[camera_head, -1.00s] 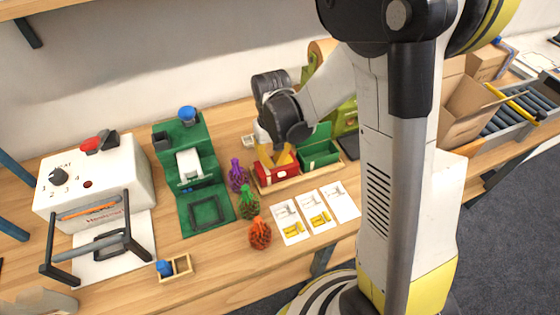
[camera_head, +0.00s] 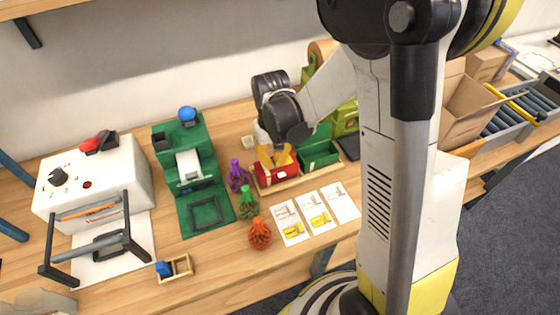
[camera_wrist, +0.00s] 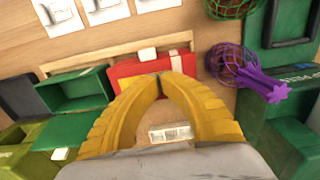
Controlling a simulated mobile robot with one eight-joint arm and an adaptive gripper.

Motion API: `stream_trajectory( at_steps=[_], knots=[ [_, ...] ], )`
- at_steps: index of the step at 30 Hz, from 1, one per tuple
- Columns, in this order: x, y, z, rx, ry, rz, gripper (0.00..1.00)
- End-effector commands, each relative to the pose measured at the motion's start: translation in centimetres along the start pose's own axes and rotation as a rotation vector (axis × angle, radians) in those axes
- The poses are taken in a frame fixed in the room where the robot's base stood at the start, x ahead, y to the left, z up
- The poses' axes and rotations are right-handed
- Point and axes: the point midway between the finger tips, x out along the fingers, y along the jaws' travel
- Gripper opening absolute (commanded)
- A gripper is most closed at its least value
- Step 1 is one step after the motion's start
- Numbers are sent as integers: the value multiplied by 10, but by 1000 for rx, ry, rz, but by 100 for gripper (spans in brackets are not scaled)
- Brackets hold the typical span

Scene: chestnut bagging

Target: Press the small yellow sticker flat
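My gripper (camera_wrist: 159,79) points down over the red box (camera_wrist: 124,72), its two yellow fingers meeting at the tips with nothing visible between them. In the head view my gripper (camera_head: 283,162) is at the red box (camera_head: 265,178), partly covering it. The fingertips overlap the box in the wrist view; whether they touch it I cannot tell. A small cream square (camera_wrist: 148,54) shows at the box's edge, just beyond the fingertips. A clearly yellow sticker is not distinguishable; the fingers hide part of the box.
An open green box (camera_wrist: 75,91) stands beside the red one. Purple (camera_head: 238,178), green (camera_head: 248,205) and orange (camera_head: 260,235) net bags stand close by. Picture cards (camera_head: 315,212) lie in front. A small pale tray (camera_wrist: 170,133) lies behind the red box.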

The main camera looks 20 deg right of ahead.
Motion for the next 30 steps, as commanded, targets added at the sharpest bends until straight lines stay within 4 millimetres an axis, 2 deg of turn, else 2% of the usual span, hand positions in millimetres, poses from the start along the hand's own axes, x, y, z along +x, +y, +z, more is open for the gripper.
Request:
stream_trajectory(
  at_steps=[11, 30],
  knots=[
    [-2, 0, 0, 0, 0, 0, 0],
    [-50, 0, 0, 0, 0, 0, 0]
  ],
)
